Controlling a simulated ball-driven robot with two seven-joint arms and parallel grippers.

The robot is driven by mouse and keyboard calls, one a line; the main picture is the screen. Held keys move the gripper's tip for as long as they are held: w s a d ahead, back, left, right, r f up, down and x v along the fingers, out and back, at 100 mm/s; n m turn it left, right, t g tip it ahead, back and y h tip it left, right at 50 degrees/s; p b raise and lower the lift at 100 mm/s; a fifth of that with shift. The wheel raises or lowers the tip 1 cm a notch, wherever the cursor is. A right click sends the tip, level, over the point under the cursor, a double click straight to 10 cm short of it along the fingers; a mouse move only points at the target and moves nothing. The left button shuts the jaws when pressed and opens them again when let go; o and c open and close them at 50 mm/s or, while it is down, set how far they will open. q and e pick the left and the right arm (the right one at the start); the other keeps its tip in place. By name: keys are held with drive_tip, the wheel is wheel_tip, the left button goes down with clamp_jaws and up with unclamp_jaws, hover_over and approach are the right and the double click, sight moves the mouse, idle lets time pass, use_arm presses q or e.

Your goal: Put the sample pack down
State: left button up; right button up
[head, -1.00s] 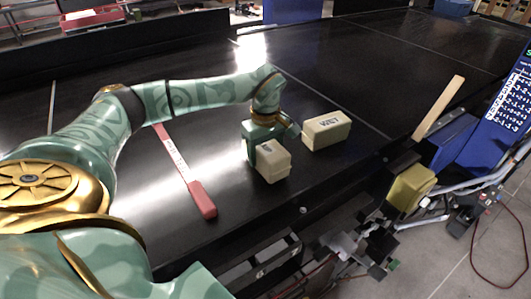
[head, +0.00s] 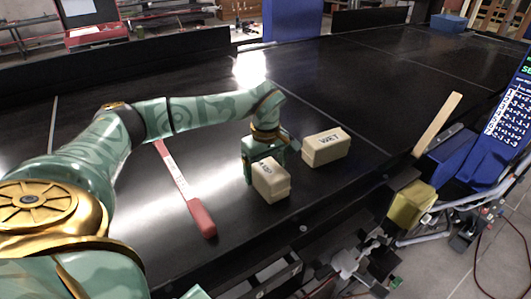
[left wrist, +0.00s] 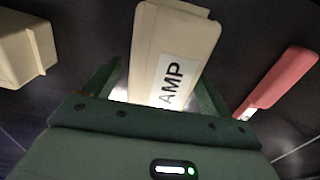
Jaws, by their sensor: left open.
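The sample pack (head: 271,180), a cream box, stands on the black conveyor belt (head: 340,75) near its front edge. In the left wrist view the pack (left wrist: 172,45) shows a white label reading "AMP", the rest of the word hidden. My left gripper (head: 266,164) is open, pointing down at the pack. In the left wrist view its fingers (left wrist: 158,85) stand on both sides of the pack, with gaps visible. The pack's underside is hidden. My right gripper is not in view.
Another cream box marked "WET" (head: 326,147) lies just right of the pack. A red-handled strip (head: 200,216) lies to the left. A yellow block (head: 411,205) and blue equipment (head: 462,155) stand beyond the belt's right edge. The far belt is clear.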

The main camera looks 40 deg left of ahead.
sight(265, 164)
use_arm(q)
wheel_tip(265, 164, up, 11)
drive_tip(key=shift+f, duration=0.1)
idle(0.3)
